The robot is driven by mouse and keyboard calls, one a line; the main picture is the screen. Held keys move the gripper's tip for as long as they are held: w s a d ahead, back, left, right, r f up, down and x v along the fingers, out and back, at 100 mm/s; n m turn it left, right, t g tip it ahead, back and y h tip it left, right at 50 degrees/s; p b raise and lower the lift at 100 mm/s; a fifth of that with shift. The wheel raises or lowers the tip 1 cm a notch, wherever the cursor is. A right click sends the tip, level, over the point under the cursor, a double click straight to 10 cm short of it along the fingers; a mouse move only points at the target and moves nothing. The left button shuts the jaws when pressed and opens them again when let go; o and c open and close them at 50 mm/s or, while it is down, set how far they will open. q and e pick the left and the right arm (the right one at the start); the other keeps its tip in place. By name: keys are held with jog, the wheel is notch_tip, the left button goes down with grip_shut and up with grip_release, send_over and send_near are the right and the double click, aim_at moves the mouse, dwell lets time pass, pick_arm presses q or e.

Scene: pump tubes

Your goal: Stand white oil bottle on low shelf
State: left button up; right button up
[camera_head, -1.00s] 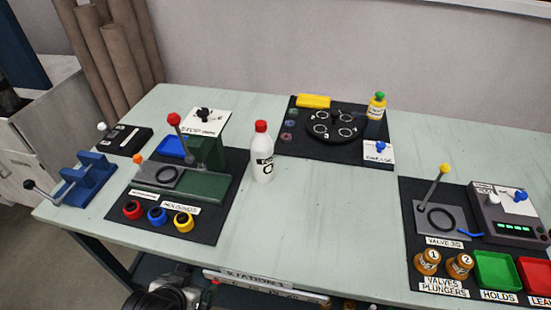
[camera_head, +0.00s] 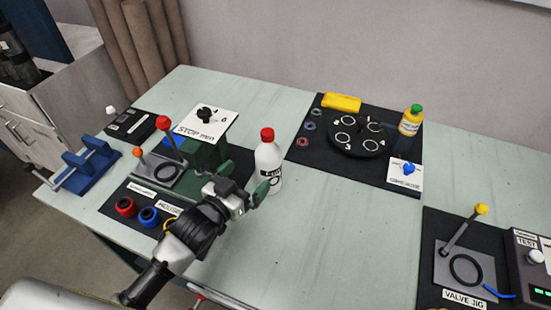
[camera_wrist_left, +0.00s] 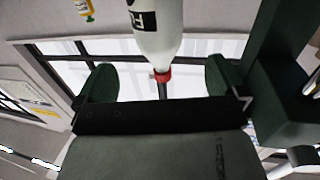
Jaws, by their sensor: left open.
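The white oil bottle (camera_head: 268,168) with a red cap and a black-and-white label stands upright on the table, right of the green press. My left gripper (camera_head: 252,193) is open just in front and left of the bottle, overlapping its lower edge in the head view. In the left wrist view the bottle (camera_wrist_left: 157,28) appears upside down, its red cap pointing between the spread fingers of the left gripper (camera_wrist_left: 160,84). No grip on it shows. The low shelf cannot be made out now. My right gripper is not in view.
The green press (camera_head: 208,158) with a red-knobbed lever stands close left of the bottle. A black mat (camera_head: 302,155) with a round dial plate (camera_head: 357,137) and a yellow-labelled bottle (camera_head: 411,121) lies behind right. A valve jig (camera_head: 465,270) is far right. The table front centre is clear.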

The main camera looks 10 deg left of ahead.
aim_at(260, 163)
pick_arm(q)
jog(key=x, duration=0.4)
jog(key=shift+w+d, duration=0.2)
jog(key=shift+w, duration=0.15)
jog(key=x, duration=0.3)
jog(key=p+x, duration=0.1)
jog(key=shift+w+d+f, duration=0.2)
jog(key=shift+w+f, duration=0.05)
jog(key=shift+w, duration=0.1)
jog(key=shift+s, duration=0.1)
jog(key=shift+c, duration=0.3)
jog(key=shift+r, duration=0.1)
jog(key=c, duration=1.2)
